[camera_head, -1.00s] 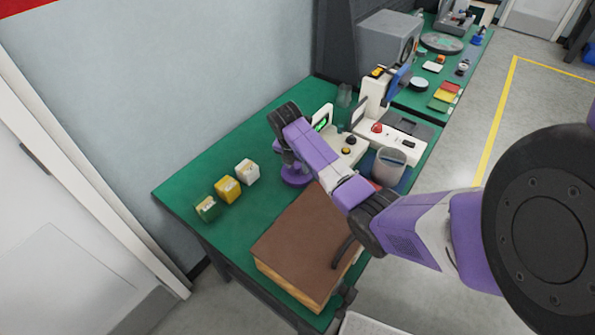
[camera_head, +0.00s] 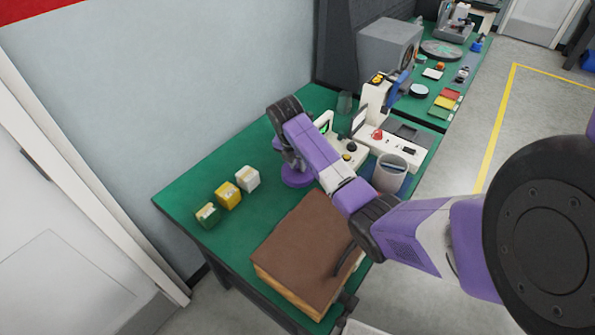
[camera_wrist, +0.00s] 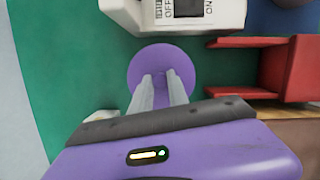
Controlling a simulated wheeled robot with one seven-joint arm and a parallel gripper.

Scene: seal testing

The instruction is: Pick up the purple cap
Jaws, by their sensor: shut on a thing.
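The purple cap (camera_head: 297,176) shows as a round disc on the green bench, under the bent end of my arm. In the wrist view the purple cap (camera_wrist: 160,54) lies straight ahead, with the two pale fingers of my gripper (camera_wrist: 161,80) over its middle. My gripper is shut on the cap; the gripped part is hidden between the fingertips. In the head view my arm hides most of the gripper. I cannot tell whether the cap touches the bench.
A white switch device (camera_wrist: 190,14) stands just beyond the cap, and a red holder (camera_wrist: 290,68) is to its right. A large brown-topped box (camera_head: 305,250) lies in front. Three small boxes, green (camera_head: 208,215), yellow (camera_head: 228,195) and white (camera_head: 247,178), stand left. The bench between is clear.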

